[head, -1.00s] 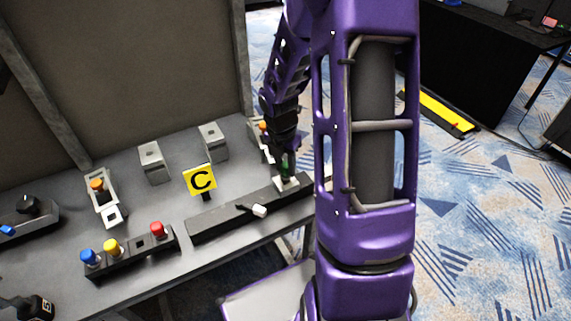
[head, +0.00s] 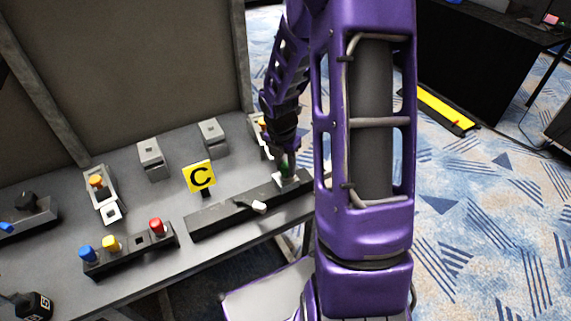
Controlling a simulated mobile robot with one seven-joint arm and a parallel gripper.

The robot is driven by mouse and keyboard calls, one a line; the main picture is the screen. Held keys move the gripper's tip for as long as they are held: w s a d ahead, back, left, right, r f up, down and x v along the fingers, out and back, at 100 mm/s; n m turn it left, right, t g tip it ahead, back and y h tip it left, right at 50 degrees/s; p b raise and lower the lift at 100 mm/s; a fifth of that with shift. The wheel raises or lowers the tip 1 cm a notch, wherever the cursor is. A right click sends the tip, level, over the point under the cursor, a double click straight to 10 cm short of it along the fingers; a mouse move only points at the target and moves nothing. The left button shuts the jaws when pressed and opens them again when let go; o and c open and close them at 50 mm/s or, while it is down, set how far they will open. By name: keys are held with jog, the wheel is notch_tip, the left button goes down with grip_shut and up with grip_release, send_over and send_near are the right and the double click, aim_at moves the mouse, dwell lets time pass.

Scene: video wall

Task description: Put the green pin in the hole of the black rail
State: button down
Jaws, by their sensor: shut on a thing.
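The green pin (head: 285,169) is small and partly hidden between the jaws of my gripper (head: 286,160). My gripper points down and is shut on the pin at the right end of a long black bar, just at a small white seat (head: 287,181). I cannot tell whether the pin's foot is in the seat or just above it. The black rail (head: 122,256) stands at the front left of the table. It holds a blue pin (head: 86,253), a yellow pin (head: 110,243) and a red pin (head: 156,226). Its empty square hole (head: 139,241) lies between yellow and red.
The long black bar (head: 225,217) carries a white lever (head: 258,207). A yellow "C" sign (head: 199,176) stands behind it. Grey blocks (head: 152,159) and a white-framed orange part (head: 97,182) stand farther back. My purple arm hides the table's right end.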

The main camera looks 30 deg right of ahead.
grip_release()
dwell(0.6)
notch_tip(320, 180, up, 3)
jog(key=p, duration=0.2)
jog(key=shift+f+p, duration=0.2)
jog(key=shift+p, duration=0.2)
jog(key=shift+r+p, duration=0.3)
jog(key=shift+r, duration=1.85)
